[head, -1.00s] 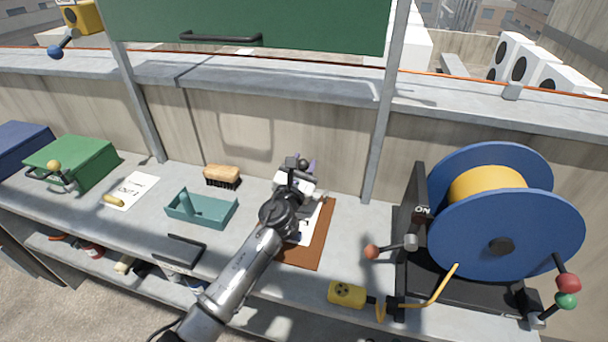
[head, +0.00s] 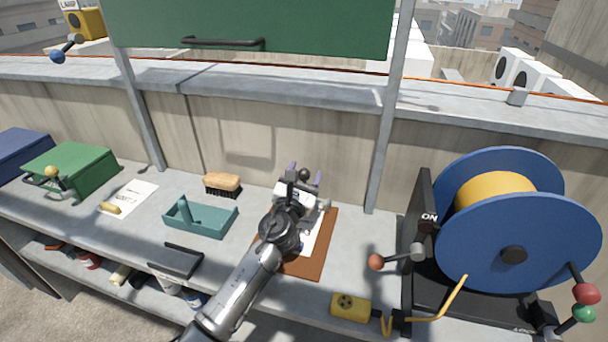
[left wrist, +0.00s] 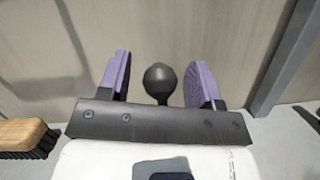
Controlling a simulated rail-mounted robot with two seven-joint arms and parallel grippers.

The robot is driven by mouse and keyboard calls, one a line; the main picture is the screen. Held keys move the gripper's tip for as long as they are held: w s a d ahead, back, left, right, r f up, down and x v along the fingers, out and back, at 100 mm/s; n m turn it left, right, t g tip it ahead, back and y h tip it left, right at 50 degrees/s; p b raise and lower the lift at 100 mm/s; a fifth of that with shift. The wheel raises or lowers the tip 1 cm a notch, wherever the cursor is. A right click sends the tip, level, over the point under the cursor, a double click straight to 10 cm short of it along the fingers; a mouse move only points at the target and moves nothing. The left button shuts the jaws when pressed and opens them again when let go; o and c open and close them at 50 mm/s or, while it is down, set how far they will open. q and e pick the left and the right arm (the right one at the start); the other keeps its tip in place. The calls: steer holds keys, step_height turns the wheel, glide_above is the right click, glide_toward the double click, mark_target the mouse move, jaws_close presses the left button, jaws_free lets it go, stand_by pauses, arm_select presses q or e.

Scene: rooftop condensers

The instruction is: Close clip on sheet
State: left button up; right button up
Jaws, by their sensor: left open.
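The brown clipboard (head: 312,262) lies on the bench with a white sheet (head: 325,230) on it. My left gripper (head: 305,173) is over the board's far end and hides much of the sheet and the clip's base. A dark round knob (head: 304,175), seemingly the clip's, stands beyond the gripper body. In the left wrist view the knob (left wrist: 160,80) shows between the two purple fingers of my left gripper (left wrist: 160,85), with a gap on each side. The fingers are open and hold nothing. The clip's jaw is hidden. My right gripper is out of view.
A brush (head: 222,184) and a teal tray (head: 200,218) stand left of the board. A blue cable reel (head: 520,250) with a red-knobbed lever (head: 376,262) stands to the right. A yellow box (head: 350,307) lies near the front edge. A post (head: 385,140) rises behind.

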arm_select(q)
steer(key=shift+s+a+p, duration=0.3)
steer(key=shift+s+p, duration=0.25)
steer(key=shift+p, duration=0.05)
steer(key=p+v, duration=0.4)
steer(key=v, duration=0.7)
steer(key=shift+s+f, duration=0.1)
steer(key=shift+s+a+f+p, duration=0.1)
steer(key=shift+s+a+p, duration=0.1)
steer(key=shift+s, duration=0.1)
steer(key=shift+s+a+f+p, duration=0.1)
steer(key=shift+s+p, duration=0.05)
steer(key=shift+s, duration=0.15)
